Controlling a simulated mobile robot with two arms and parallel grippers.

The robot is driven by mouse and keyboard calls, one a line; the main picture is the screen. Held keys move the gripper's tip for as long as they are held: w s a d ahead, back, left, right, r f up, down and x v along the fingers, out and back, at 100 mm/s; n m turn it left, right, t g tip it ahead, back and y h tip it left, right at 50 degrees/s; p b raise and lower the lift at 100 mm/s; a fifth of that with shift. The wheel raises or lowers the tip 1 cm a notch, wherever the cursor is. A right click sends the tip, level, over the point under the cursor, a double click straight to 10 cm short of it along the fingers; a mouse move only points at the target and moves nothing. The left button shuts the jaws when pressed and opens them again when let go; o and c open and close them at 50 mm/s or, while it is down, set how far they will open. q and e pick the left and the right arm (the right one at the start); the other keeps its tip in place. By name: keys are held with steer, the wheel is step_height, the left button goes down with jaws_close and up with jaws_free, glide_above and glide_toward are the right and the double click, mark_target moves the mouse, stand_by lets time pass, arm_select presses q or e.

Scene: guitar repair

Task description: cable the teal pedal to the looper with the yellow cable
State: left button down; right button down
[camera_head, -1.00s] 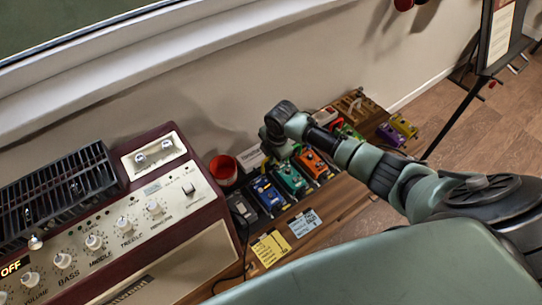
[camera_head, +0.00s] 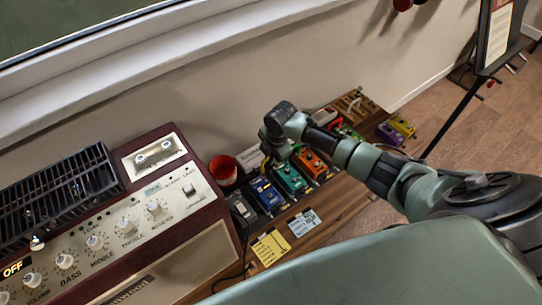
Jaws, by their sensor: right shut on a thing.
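The teal pedal (camera_head: 291,180) sits in the row on the wooden board, between a blue pedal (camera_head: 267,194) and an orange pedal (camera_head: 312,163). My right gripper (camera_head: 275,154) is just behind the teal and blue pedals, close to the wall side of the row. It points down and is shut; its fingertips are mostly hidden by the wrist. A thin yellow strip (camera_head: 264,163) shows beside it, seemingly the yellow cable held in it. The cable's ends and its path cannot be made out. I cannot tell for sure which pedal is the looper. My left gripper is out of view.
The amplifier (camera_head: 150,225) stands to the left. A red cup (camera_head: 223,169) stands behind a dark pedal (camera_head: 241,210). Green and purple pedals sit farther right, partly behind my right arm.

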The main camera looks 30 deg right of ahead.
steer(key=shift+f+b, duration=0.7)
steer(key=shift+f, duration=0.4)
stand_by(0.4)
steer(key=c, duration=1.4)
jaws_free()
steer(key=shift+c, duration=0.2)
steer(key=o, duration=0.4)
step_height(320, 180, up, 8)
steer(key=p, duration=0.8)
